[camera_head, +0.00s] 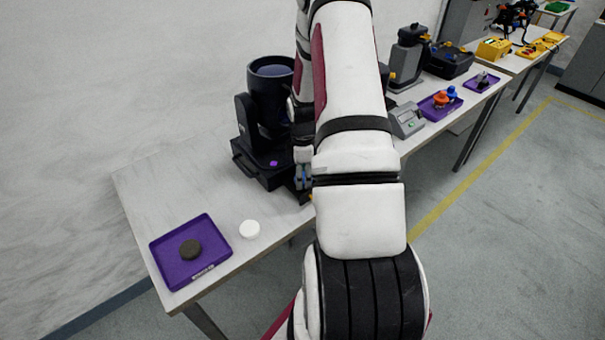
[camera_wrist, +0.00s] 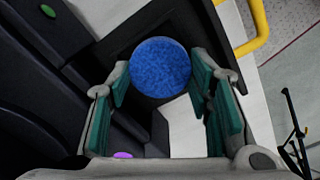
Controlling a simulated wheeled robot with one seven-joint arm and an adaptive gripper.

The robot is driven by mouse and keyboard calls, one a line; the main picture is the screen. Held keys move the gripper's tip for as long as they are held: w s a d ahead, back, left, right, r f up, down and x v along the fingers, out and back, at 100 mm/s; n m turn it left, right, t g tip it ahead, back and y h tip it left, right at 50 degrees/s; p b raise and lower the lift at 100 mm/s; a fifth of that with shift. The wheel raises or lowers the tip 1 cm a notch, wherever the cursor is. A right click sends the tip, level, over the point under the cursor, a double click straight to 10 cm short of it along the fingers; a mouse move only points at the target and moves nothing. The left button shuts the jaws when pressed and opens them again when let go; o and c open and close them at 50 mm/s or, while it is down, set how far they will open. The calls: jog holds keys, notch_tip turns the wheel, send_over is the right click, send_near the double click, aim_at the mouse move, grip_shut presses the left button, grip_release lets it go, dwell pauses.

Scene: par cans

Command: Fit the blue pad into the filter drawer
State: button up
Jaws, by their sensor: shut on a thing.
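In the wrist view my gripper (camera_wrist: 160,78) is shut on the round blue pad (camera_wrist: 161,67), which sits between the teal-lined fingers with its flat face toward the camera. Behind the pad is a dark, flat, frame-like part (camera_wrist: 115,42) that looks like the filter drawer, with a yellow handle (camera_wrist: 257,25) at its right end. The pad overlaps it in the picture; whether they touch I cannot tell. The pad hides the middle of this part. In the head view the black lamp (camera_head: 272,95) stands on the table, and my arm hides most of the drawer area on its right side.
A purple tray (camera_head: 212,277) with a dark round pad (camera_head: 190,250) lies at the table's near left. A white round pad (camera_head: 250,229) lies beside it. A grey device (camera_head: 407,121) and another purple tray (camera_head: 432,112) are farther right. The lamp's dark body (camera_wrist: 40,75) is close on the gripper's left.

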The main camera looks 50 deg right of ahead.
jog(key=shift+f, duration=0.25)
jog(key=o, duration=0.8)
jog(key=shift+o, duration=0.2)
notch_tip(320, 180, up, 12)
